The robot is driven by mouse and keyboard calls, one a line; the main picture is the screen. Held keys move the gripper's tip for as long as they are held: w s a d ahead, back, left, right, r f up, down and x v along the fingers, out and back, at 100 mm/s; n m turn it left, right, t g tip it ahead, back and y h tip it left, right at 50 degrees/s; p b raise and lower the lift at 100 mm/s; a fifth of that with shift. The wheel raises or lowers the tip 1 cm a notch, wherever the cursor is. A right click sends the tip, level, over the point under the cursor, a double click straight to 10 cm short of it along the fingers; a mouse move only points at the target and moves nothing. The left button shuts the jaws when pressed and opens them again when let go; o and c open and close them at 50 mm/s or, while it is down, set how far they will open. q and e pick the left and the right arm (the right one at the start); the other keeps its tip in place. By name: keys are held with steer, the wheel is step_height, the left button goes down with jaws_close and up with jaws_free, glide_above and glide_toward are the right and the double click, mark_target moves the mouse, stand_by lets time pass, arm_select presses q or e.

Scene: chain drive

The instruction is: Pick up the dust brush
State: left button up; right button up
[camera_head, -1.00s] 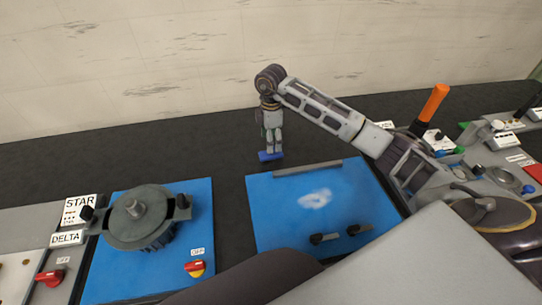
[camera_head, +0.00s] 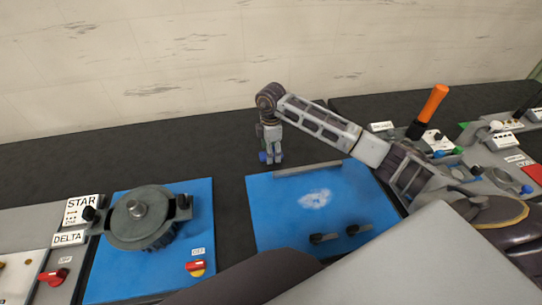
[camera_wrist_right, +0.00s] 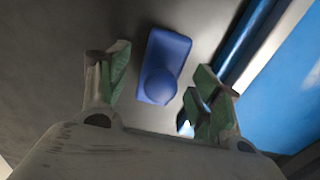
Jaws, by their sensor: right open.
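The dust brush is a small blue block with a rounded knob; it lies on the dark bench top behind the blue panel. In the head view only bits of the brush (camera_head: 264,157) show around my fingers. In the right wrist view the brush (camera_wrist_right: 167,50) lies between and ahead of the fingers, with a gap on both sides. My right gripper (camera_head: 272,158) points down over it and is open and empty; its green-padded fingers also show in the wrist view (camera_wrist_right: 160,65). My left gripper is not in view.
A blue panel (camera_head: 285,225) with a whitish dust patch (camera_head: 315,199) and two black knobs lies in front of the brush. A round grey machine (camera_head: 140,215) sits on another blue panel at left. Switch boxes and an orange-handled tool (camera_head: 433,103) stand at right. A pale wall rises behind.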

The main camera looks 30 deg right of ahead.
steer(key=shift+f, duration=1.35)
steer(key=c, duration=1.1)
